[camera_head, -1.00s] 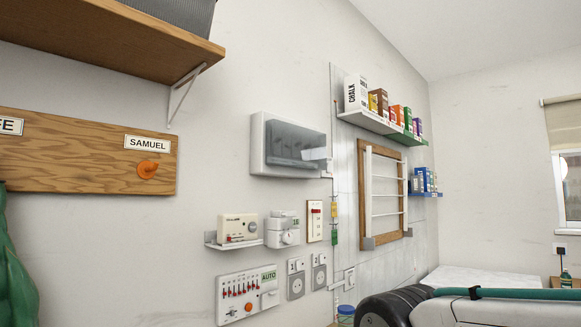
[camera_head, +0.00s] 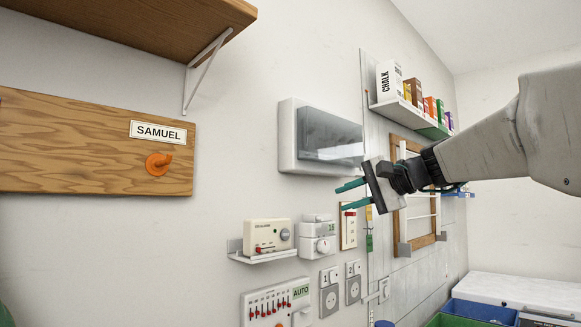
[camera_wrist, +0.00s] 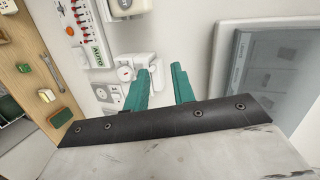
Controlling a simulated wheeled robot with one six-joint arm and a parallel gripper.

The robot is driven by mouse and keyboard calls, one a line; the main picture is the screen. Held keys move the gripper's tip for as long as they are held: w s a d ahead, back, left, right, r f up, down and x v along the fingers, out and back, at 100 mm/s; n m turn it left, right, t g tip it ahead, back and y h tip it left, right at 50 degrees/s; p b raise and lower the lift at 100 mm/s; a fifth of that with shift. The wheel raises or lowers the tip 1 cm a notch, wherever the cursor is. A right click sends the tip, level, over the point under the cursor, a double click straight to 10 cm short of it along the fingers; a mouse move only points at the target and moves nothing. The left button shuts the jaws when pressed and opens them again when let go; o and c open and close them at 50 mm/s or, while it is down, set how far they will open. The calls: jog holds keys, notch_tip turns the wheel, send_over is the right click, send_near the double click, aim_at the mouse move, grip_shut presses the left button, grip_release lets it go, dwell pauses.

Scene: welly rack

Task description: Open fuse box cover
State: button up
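The fuse box (camera_head: 290,135) is a white wall-mounted case with a smoky see-through cover (camera_head: 330,137), which looks closed in the head view. In the wrist view the cover (camera_wrist: 275,75) fills the right side inside its pale frame (camera_wrist: 222,60). My gripper (camera_head: 347,196) is just below and right of the fuse box's lower right corner, its teal fingers pointing left. The fingers are apart with nothing visible between them, and they also show in the wrist view (camera_wrist: 160,88). I cannot see them touching the cover.
Below the fuse box are a shelf-mounted cream thermostat (camera_head: 268,235), a white timer (camera_head: 318,240), a red-switch panel (camera_head: 348,228) and sockets (camera_head: 330,295). A shelf of boxes (camera_head: 410,112) and a wooden-framed rack (camera_head: 415,220) are behind my arm.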

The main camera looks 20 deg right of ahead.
aim_at(344, 162)
jog(key=w+d+r+m+t, duration=0.15)
jog(key=d+r+t, duration=0.25)
jog(key=d+r, duration=0.5)
jog(key=shift+m+h, duration=0.3)
jog(key=shift+m, duration=0.15)
jog(key=x, duration=0.7)
jog(key=shift+w+r, duration=0.15)
jog(key=shift+w, duration=0.05)
jog(key=shift+c, duration=0.3)
grip_shut()
